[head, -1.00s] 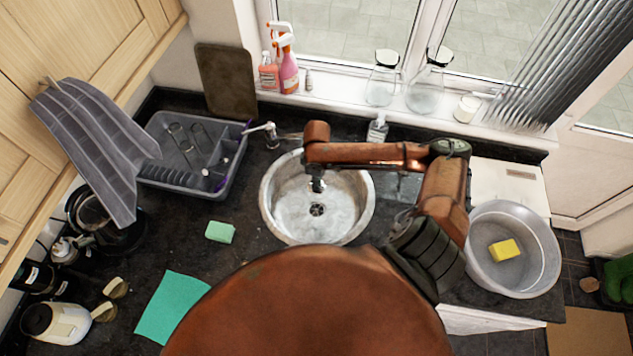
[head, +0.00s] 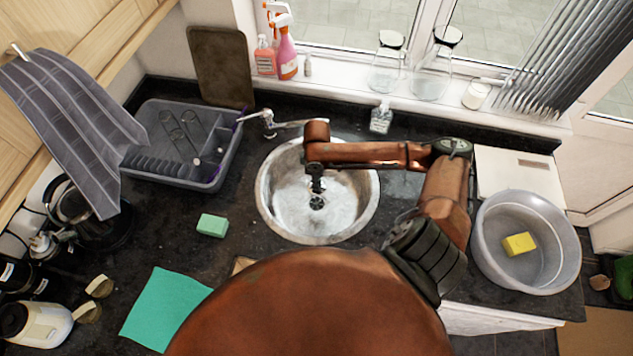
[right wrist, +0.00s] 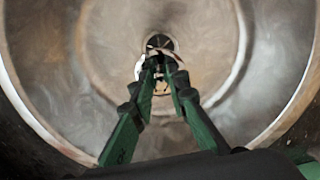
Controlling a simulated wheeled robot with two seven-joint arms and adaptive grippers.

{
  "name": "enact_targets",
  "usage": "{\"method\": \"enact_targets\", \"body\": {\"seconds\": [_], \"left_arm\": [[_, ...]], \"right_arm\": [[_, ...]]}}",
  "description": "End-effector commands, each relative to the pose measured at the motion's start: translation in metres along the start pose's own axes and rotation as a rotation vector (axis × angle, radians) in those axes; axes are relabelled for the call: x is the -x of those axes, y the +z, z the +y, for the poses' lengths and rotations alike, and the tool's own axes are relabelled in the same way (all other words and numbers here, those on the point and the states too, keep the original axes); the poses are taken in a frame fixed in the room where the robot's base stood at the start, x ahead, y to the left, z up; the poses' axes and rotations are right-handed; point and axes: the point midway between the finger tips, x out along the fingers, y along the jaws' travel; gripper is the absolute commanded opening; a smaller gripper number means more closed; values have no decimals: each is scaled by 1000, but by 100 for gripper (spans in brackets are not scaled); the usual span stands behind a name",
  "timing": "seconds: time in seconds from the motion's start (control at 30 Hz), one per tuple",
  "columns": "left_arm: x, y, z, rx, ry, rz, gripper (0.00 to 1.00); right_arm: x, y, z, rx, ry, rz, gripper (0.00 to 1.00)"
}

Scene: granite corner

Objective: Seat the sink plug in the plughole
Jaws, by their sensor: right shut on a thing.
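The round steel sink bowl (head: 362,205) is set in the dark worktop, and its plughole (head: 317,204) shows at the bottom. My right gripper (head: 317,187) points down into the bowl, just above the plughole in the picture. In the right wrist view its green fingers (right wrist: 163,66) come close together in front of the dark plughole (right wrist: 159,42). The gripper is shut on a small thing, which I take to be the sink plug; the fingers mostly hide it. I cannot tell whether it touches the plughole. My left gripper is out of view.
The tap (head: 270,122) stands at the sink's back left, with its spout over the rim. A dish rack (head: 222,172) and green sponge (head: 212,225) are left of the sink. A grey basin (head: 487,262) with a yellow sponge (head: 519,243) is at the right.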

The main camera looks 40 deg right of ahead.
Motion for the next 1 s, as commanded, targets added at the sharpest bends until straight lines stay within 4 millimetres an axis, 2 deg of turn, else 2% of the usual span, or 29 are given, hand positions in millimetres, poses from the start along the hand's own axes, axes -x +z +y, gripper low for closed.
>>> {"method": "enact_targets", "body": {"seconds": [0.1,0.13,0.4,1.0], "left_arm": [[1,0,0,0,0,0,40],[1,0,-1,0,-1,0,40],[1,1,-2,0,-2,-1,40],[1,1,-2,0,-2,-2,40]], "right_arm": [[1,0,0,0,1,0,0],[1,0,0,0,0,0,16],[1,0,0,0,0,0,35],[1,0,0,0,0,0,35]]}}
